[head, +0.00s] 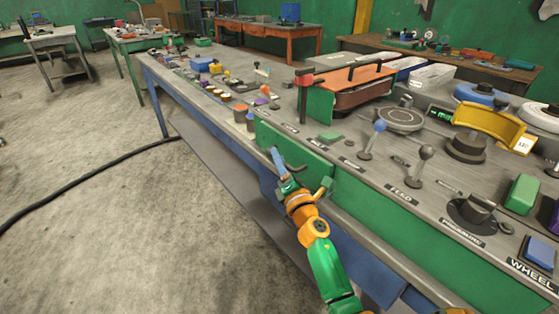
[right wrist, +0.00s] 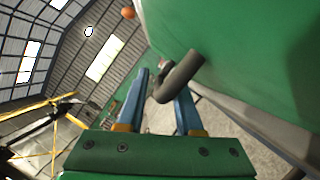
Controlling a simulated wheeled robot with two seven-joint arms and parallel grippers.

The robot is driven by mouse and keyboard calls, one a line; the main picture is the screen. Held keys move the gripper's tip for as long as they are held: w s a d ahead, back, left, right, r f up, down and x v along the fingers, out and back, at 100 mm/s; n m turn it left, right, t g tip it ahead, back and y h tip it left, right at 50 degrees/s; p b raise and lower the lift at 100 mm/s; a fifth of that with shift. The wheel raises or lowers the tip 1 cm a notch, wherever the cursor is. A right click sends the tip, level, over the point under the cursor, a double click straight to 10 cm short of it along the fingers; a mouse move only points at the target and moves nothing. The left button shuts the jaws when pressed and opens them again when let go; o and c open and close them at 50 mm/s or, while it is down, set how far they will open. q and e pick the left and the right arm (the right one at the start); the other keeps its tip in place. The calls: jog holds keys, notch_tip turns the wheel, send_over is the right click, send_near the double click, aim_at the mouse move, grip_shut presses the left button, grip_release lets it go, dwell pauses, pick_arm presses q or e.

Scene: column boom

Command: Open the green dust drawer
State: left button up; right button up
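The green dust drawer (head: 318,171) is a flat green front on the near side of the long workbench. I see no clear gap showing it pulled out. In the right wrist view, the green front (right wrist: 245,50) fills the upper right, and a dark grey bent handle (right wrist: 181,76) stands out from it. My right gripper (head: 279,157) is at the drawer front in the head view. In the right wrist view, its two blue fingers (right wrist: 161,84) are apart, with the handle's end at the space between their tips. Contact cannot be told. My left gripper is not in view.
The workbench top (head: 345,172) carries levers, an orange-topped fixture (head: 345,82), a yellow guard (head: 492,125) and several small parts. A black cable (head: 90,180) lies on the concrete floor.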

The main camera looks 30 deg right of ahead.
grip_shut()
dwell(1.2)
